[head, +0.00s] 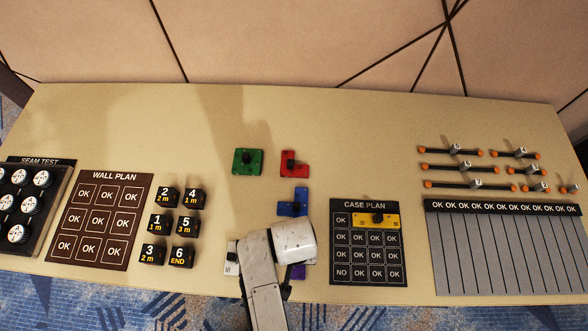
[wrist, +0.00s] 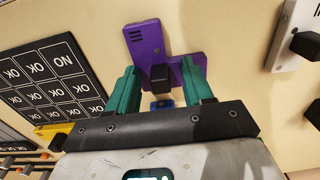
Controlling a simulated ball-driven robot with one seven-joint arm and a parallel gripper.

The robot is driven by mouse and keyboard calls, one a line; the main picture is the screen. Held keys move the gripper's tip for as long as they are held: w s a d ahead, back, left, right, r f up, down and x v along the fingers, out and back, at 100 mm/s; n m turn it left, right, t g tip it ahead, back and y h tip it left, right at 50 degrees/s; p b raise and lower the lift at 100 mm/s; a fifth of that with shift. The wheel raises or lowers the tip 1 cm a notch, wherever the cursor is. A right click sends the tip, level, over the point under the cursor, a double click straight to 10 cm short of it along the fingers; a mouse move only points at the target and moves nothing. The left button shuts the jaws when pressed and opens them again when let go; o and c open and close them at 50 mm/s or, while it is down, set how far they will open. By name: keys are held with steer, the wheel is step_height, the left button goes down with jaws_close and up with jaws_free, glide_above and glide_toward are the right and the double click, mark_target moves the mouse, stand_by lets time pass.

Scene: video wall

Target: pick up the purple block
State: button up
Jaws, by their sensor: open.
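The purple block (wrist: 149,42) is a flat piece with a raised black knob, seen in the wrist view at the top middle. My gripper (wrist: 162,80) is open, with its two green fingers on either side of the black knob and apart from it as far as I can see. I cannot tell how high the fingers are above the table. In the head view only a small part of the purple block (head: 297,272) shows beside my arm, which hides the rest.
A blue block (head: 292,206) lies just behind my arm, with green (head: 247,161) and red (head: 294,164) blocks farther back. A white block (head: 232,260) is to the left. The case plan board (head: 368,280), holding a yellow block (head: 376,221), is to the right.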

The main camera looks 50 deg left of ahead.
jaws_close()
stand_by(0.3)
steer(key=shift+r, duration=0.1)
